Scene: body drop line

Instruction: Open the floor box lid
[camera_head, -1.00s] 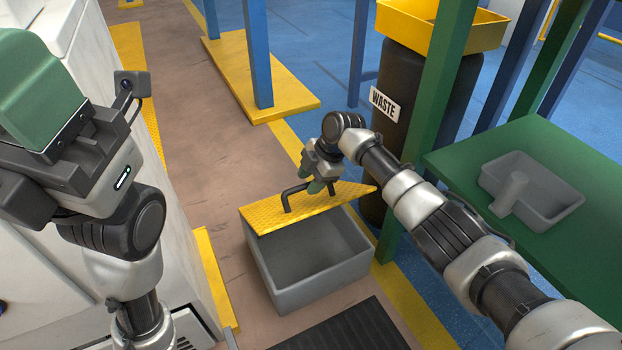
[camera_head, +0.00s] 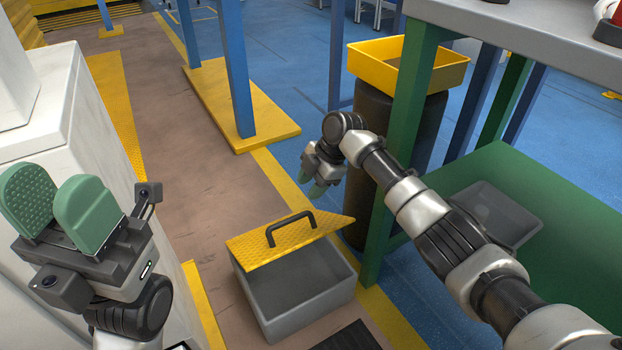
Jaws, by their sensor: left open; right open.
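The grey floor box (camera_head: 299,322) stands on the floor in the lower middle. Its yellow lid (camera_head: 288,240) is tilted up along the far side, so part of the dark inside shows. A black handle (camera_head: 290,229) stands on top of the lid. My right gripper (camera_head: 317,185) is above and to the right of the lid, apart from the handle, open with its green fingers pointing down. My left gripper (camera_head: 58,205) is at the far left, open and empty, with its green finger pads upward.
A green post (camera_head: 405,120) and green bench (camera_head: 540,190) with a grey tray (camera_head: 492,214) stand on the right. A yellow bin (camera_head: 400,68) sits over a dark barrel (camera_head: 365,135). A white cabinet (camera_head: 65,110) is at left. Brown floor beyond the box is clear.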

